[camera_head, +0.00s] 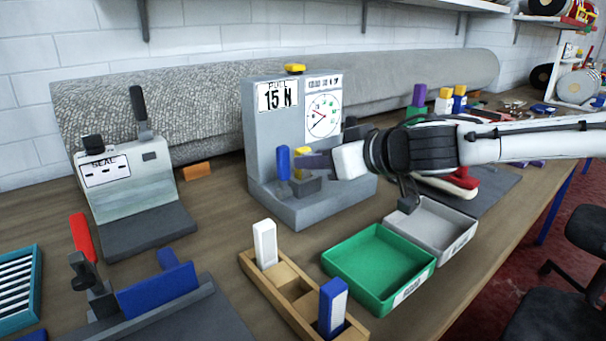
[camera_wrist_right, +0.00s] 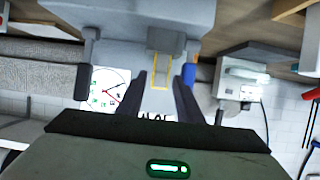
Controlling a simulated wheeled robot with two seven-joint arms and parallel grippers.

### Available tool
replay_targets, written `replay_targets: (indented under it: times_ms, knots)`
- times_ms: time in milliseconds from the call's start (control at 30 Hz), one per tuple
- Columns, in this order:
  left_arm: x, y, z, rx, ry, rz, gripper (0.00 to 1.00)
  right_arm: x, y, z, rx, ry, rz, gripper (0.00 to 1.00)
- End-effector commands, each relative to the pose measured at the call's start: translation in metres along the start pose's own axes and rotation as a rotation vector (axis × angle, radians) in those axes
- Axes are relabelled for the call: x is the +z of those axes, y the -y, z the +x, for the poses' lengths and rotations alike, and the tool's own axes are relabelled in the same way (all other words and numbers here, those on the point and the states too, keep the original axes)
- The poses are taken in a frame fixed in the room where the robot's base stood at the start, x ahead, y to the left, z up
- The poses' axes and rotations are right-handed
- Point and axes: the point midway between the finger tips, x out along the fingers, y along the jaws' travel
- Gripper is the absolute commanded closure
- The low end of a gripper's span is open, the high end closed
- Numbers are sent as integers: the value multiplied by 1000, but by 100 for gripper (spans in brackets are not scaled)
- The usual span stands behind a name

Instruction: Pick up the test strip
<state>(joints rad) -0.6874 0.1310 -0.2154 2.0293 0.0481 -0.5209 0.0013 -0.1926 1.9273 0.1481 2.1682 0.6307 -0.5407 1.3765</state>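The grey pull tester (camera_head: 264,130) stands on the bench, marked PULL 15 N, with a round dial. In the right wrist view, a small greyish strip with yellow edges (camera_wrist_right: 160,70), which looks like the test strip, sits at the tester. My right gripper (camera_head: 308,162) reaches in from the right in front of the tester's clamps. In the right wrist view my right gripper (camera_wrist_right: 161,85) has its fingers apart, one on each side of the strip, with gaps showing. In the head view the fingers partly hide this spot. My left gripper is not in view.
The SEAL machine (camera_head: 112,185) stands left of the tester. A green tray (camera_head: 365,255) and a grey tray (camera_head: 425,222) lie in front, beside a wooden holder (camera_head: 283,298) with white and blue blocks. A rolled grey rug (camera_head: 200,105) lies behind. Bare bench shows around the holder.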

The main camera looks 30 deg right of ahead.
Motion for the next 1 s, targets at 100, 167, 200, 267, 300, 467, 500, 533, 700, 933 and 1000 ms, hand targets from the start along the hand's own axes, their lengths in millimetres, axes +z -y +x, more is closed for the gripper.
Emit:
replay_targets:
  times_ms: [100, 167, 200, 267, 300, 467, 500, 533, 700, 933, 1000]
  knots:
    - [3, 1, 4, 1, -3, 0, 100, 3, 0, 14, 1, 4, -1, 67]
    - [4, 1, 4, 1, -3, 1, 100, 2, 0, 19, 2, 3, -3, 67]
    - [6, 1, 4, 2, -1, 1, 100, 2, 0, 22, 2, 2, -1, 67]
    - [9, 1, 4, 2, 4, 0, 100, 1, 0, 25, 0, 1, -1, 67]
    - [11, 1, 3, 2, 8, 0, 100, 0, 1, 26, -1, 0, -1, 67]
    - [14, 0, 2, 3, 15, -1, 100, 0, 1, 27, -2, 0, 2, 67]
    - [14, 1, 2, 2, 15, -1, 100, -1, 1, 27, -2, 0, 2, 67]
    - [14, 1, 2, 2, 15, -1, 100, -1, 1, 27, -2, -1, 2, 67]
    - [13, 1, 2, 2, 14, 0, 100, -1, 1, 27, -1, -1, 1, 89]
    - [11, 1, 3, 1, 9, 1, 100, -1, 1, 27, -1, -1, 1, 100]
    - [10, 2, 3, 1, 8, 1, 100, -2, 1, 26, -1, -2, 1, 100]
